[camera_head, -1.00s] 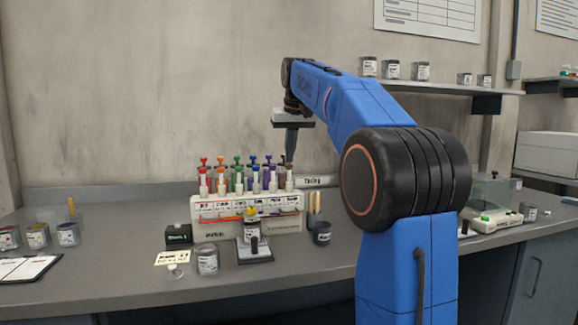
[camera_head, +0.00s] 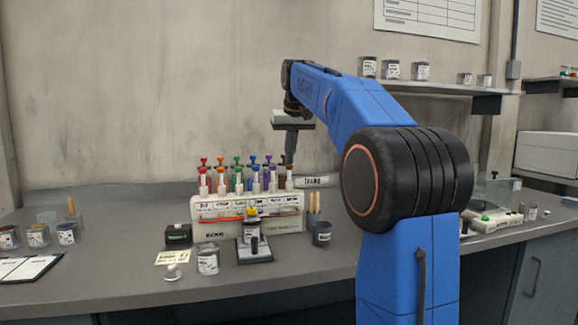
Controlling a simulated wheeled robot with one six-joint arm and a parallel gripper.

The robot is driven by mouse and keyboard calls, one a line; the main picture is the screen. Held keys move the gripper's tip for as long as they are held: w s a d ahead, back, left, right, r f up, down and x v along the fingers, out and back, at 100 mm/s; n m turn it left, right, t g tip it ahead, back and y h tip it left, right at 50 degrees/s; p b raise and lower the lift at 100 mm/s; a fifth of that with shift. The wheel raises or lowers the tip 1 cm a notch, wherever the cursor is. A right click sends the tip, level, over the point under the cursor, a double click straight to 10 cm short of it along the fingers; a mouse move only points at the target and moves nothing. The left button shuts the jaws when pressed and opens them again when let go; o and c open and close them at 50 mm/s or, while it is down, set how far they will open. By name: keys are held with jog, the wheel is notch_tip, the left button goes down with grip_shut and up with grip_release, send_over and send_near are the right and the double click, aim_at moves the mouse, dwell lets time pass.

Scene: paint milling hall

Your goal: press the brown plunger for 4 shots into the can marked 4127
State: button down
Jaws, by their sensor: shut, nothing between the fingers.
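The dispenser (camera_head: 275,226) stands on the bench with a row of coloured plungers on top. The brown plunger is at the right end of the front row, where my gripper tip covers most of it; its tube (camera_head: 289,183) shows below. My gripper (camera_head: 290,160) points straight down, shut, with its tip at or just above this plunger; I cannot tell if they touch. One can (camera_head: 250,230) sits on the stand in front of the dispenser. Another labelled can (camera_head: 208,260) stands on the bench to its left. The number 4127 is not legible on either.
Several cans stand at far left beside a clipboard (camera_head: 28,268). A scale (camera_head: 494,220) is at right.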

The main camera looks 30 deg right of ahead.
jog(key=shift+f, duration=0.95)
jog(key=shift+r, duration=1.4)
jog(key=shift+f, duration=0.25)
